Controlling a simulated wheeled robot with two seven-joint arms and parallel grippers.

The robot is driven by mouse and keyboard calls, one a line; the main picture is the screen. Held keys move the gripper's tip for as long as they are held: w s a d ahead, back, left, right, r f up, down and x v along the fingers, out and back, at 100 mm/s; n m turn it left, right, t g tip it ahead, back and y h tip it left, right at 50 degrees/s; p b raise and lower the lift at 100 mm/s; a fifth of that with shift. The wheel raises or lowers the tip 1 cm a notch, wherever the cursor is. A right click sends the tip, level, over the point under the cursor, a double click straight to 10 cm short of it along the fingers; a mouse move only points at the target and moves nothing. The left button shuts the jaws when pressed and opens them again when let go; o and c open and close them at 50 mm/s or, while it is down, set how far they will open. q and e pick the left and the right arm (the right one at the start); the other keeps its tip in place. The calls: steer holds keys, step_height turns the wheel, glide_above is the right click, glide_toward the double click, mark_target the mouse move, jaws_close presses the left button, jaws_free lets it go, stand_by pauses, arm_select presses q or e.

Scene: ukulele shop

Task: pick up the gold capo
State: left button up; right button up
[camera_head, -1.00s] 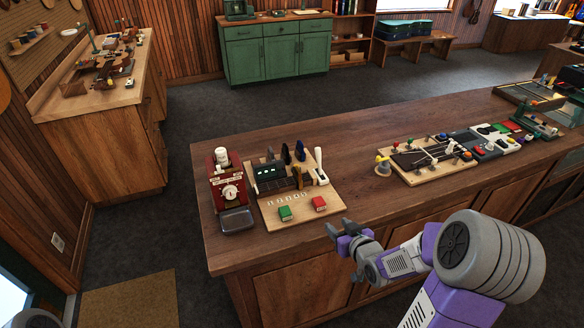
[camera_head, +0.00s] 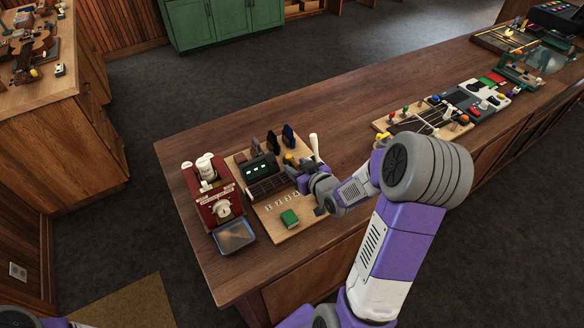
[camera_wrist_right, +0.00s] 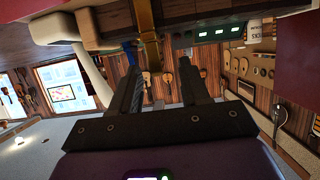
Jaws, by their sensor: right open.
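The gold capo (camera_head: 290,160) stands on the wooden display board (camera_head: 272,228), just beyond my right gripper (camera_head: 297,176), which partly hides it. In the right wrist view the gold capo (camera_wrist_right: 146,25) is an upright gold bar at the top, just beyond the fingertips and in line with the gap between them. My right gripper (camera_wrist_right: 157,68) is open there, with nothing between its fingers. My left gripper does not show.
Black and blue capo-like pieces (camera_head: 288,136) stand behind, with a white post (camera_head: 314,145) to the right. The counter's middle (camera_head: 345,115) is clear.

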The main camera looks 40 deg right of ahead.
mark_target(291, 163)
steer(key=x, duration=0.5)
steer(key=shift+s+d+f, duration=0.1)
steer(key=shift+s+f, duration=0.05)
steer(key=shift+f, duration=0.05)
steer(key=shift+c, duration=0.3)
jaws_close()
